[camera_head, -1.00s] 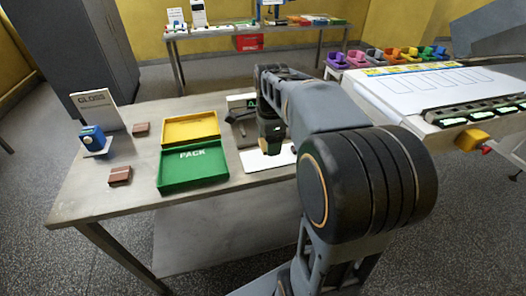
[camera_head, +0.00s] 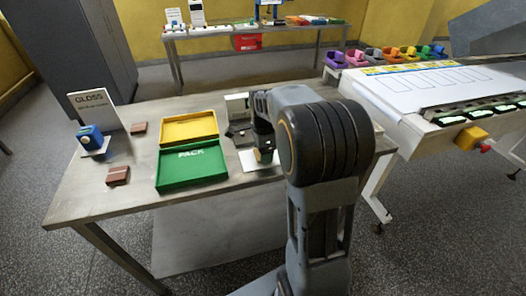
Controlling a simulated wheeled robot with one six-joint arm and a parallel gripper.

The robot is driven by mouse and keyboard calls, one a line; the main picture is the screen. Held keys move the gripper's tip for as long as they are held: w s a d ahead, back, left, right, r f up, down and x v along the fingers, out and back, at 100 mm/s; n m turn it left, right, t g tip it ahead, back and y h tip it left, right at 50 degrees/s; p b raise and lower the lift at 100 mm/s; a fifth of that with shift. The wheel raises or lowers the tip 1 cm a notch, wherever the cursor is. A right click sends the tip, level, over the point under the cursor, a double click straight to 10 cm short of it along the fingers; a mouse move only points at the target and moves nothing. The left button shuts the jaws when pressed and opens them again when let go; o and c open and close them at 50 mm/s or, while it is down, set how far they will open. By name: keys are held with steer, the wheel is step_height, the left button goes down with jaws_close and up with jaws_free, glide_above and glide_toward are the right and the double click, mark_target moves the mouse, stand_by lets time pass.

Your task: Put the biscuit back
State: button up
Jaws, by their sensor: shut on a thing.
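My gripper (camera_head: 264,157) points down over a white sheet (camera_head: 248,165) on the near table, just right of the green tray. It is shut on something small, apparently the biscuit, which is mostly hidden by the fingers. I cannot tell whether it touches the sheet. Two brown blocks lie on the table: one (camera_head: 138,128) left of the yellow tray, one (camera_head: 118,175) left of the green tray. The yellow tray (camera_head: 189,142) and the green tray marked PACK (camera_head: 192,183) look empty.
A GLOSS card (camera_head: 92,107) and a blue device (camera_head: 91,138) stand at the table's left. A pale box (camera_head: 237,103) stands behind my gripper. The table's front left is clear.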

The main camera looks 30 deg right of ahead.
steer(key=shift+f, duration=0.2)
steer(key=o, duration=0.7)
step_height(320, 180, up, 12)
steer(key=p, duration=0.2)
steer(key=s+a+f+n+t, duration=0.1)
steer(key=s+a+f+n, duration=0.1)
steer(key=s+n, duration=0.3)
steer(key=s+a+f+n+t, duration=0.1)
steer(key=s+a+f+n, duration=0.2)
steer(key=s+a+n, duration=0.2)
steer(key=s+a+f+n+t, duration=0.1)
steer(key=s+a+n, duration=0.3)
steer(key=n, duration=0.6)
steer(key=shift+s+f, duration=0.8)
steer(key=shift+f, duration=0.1)
